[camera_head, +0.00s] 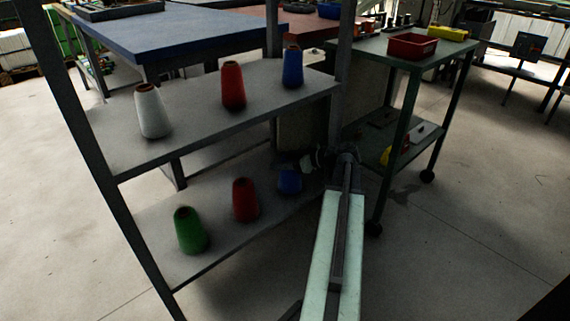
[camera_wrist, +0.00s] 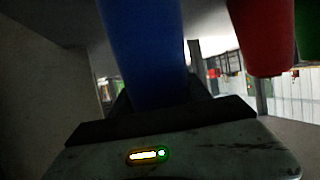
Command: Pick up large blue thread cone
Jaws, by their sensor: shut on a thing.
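A blue thread cone (camera_head: 289,181) is at the right end of the lower shelf, its top partly hidden behind my gripper (camera_head: 306,162). In the wrist view the blue cone (camera_wrist: 145,55) fills the space between the jaws, and my gripper (camera_wrist: 155,105) is shut on it. The cone's base appears at shelf level; I cannot tell whether it still touches the shelf. Another blue cone (camera_head: 292,67) stands upright on the upper shelf, at its right end, apart from my gripper.
A red cone (camera_head: 245,199) and a green cone (camera_head: 189,230) stand left of the held cone on the lower shelf (camera_head: 235,235). The upper shelf (camera_head: 200,130) above carries a white cone (camera_head: 152,110) and a red cone (camera_head: 233,85). A green cart (camera_head: 400,150) stands close on the right.

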